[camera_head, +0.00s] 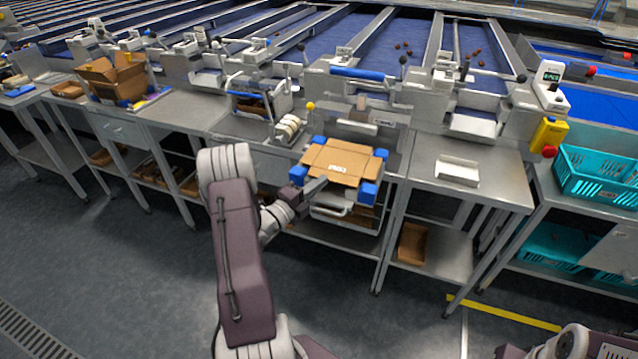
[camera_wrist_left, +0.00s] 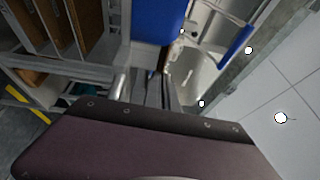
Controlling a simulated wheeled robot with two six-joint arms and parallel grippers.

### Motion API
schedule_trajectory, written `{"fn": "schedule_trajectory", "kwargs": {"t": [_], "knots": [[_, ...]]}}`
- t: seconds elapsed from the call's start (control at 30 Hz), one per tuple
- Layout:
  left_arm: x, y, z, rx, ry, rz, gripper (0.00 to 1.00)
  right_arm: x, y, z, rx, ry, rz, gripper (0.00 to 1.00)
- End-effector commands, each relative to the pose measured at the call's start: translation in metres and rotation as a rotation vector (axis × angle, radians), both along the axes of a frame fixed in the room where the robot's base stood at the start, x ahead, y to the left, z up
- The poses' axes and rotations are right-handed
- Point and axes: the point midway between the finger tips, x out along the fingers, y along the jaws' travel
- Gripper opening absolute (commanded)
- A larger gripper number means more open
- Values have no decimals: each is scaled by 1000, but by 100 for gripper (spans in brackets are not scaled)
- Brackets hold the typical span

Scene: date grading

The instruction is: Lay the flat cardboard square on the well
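A flat brown cardboard piece with white print (camera_head: 345,158) lies across the top of a well whose corners carry blue blocks (camera_head: 368,192). The well stands at the front of the middle steel table. My left gripper (camera_head: 318,186) is at the front left edge of the cardboard, close to the front left corner. I cannot tell whether it touches or grips the cardboard. In the left wrist view a blue block (camera_wrist_left: 160,18) fills the top middle, and the fingertips are hard to make out. My right gripper is out of view; only part of my right arm shows at bottom right.
A pale tray (camera_head: 457,170) sits on the table to the right. Teal crates (camera_head: 598,178) stand at far right. An open cardboard box (camera_head: 115,78) stands at left. The floor in front is clear.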

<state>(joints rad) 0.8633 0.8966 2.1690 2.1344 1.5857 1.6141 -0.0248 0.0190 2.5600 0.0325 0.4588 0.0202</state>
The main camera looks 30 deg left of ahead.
Motion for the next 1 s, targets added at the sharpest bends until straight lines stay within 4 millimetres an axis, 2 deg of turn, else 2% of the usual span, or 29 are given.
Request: {"fn": "schedule_trajectory", "kwargs": {"t": [0.87,0.97,1.0], "knots": [[0,0,-8,0,0,0,0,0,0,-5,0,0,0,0],[0,0,-8,0,0,0,26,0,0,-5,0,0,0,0],[0,0,-8,0,0,0,27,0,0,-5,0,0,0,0]]}}
